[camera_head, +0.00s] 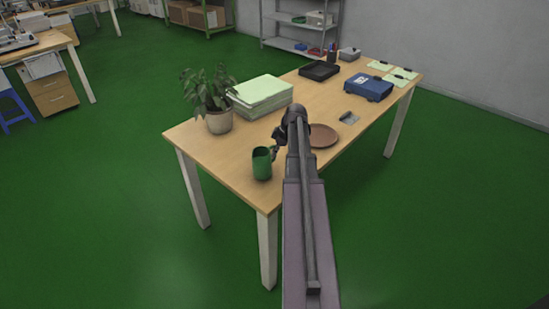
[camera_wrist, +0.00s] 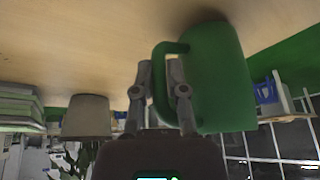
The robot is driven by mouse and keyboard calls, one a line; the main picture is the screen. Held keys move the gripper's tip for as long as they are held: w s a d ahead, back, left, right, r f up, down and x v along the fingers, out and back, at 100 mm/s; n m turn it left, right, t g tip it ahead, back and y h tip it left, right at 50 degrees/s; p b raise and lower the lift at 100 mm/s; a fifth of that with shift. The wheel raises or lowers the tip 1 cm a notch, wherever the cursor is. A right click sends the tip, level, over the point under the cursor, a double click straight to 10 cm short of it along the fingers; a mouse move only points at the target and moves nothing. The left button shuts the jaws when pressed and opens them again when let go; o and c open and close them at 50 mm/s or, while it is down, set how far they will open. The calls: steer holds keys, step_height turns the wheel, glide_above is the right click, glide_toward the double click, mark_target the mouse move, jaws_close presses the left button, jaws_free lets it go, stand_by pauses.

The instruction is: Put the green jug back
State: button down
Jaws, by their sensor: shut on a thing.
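The green jug (camera_head: 262,163) is upright at the near left corner of the wooden table (camera_head: 225,158). My gripper (camera_head: 277,150) reaches it from the right. In the wrist view, which is upside down, my gripper (camera_wrist: 159,72) has one finger on each side of the handle of the jug (camera_wrist: 222,78) and is shut on it. The jug's base is at or just above the tabletop; I cannot tell whether it touches. A brown round plate (camera_head: 323,137) lies on the table, partly hidden by my arm.
A potted plant (camera_head: 219,122) and a stack of pale green paper (camera_head: 262,93) stand behind the jug. Farther along are a black tray (camera_head: 319,71), a blue case (camera_head: 369,88) and pale sheets (camera_head: 381,65). The near table edge is close to the jug.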

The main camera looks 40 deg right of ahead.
steer(key=shift+f+b, duration=0.3)
steer(key=shift+f, duration=0.25)
steer(key=shift+f, duration=0.15)
steer(key=c, duration=0.7)
jaws_free()
steer(key=shift+r, duration=0.2)
steer(key=p+v, duration=1.1)
steer(key=v, duration=0.1)
steer(key=shift+a, duration=0.1)
stand_by(0.6)
